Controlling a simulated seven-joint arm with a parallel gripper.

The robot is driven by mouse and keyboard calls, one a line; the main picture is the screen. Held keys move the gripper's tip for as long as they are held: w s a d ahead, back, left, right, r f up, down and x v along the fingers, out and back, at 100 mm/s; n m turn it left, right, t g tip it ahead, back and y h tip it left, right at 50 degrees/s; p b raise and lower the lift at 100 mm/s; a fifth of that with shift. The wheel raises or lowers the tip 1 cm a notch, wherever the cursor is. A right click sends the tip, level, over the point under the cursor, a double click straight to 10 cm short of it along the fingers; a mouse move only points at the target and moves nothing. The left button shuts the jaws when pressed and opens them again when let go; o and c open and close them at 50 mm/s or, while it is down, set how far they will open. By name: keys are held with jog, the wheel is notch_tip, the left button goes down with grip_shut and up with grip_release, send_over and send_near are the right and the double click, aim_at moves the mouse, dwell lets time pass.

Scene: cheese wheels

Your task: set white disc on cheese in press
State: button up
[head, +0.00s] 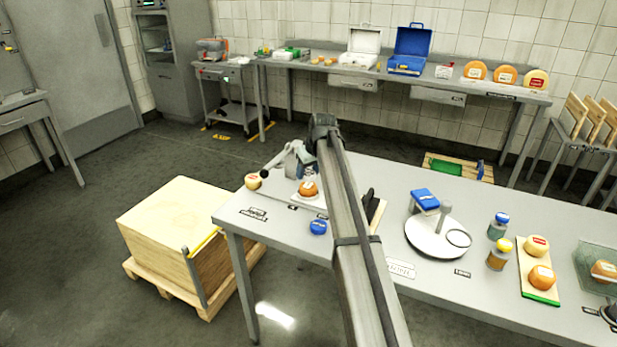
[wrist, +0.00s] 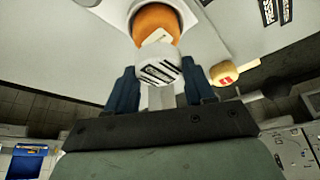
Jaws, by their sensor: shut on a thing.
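The white disc (wrist: 158,68), with black print on its face, sits between the two blue fingers of my gripper (wrist: 160,85) in the wrist view. My gripper is shut on it. Beyond it, an orange cheese (wrist: 157,22) stands on a white base. In the head view this cheese (head: 308,189) is at the left part of the near table, with my gripper (head: 303,166) just above and behind it. The disc is hard to make out there. Whether the disc touches the cheese cannot be told. Much of the press is hidden by my arm.
A pale cheese with a red label (head: 252,181) stands left of the press, and it also shows in the wrist view (wrist: 222,74). A blue-topped jar (head: 318,227) stands in front. A white round plate (head: 437,238) and bottles (head: 498,254) are to the right.

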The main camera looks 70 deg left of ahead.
jog(key=shift+f, duration=1.25)
jog(key=shift+f, duration=0.15)
jog(key=o, duration=1)
jog(key=v, duration=1.2)
jog(key=shift+a+r, duration=0.1)
jog(key=shift+r, duration=0.15)
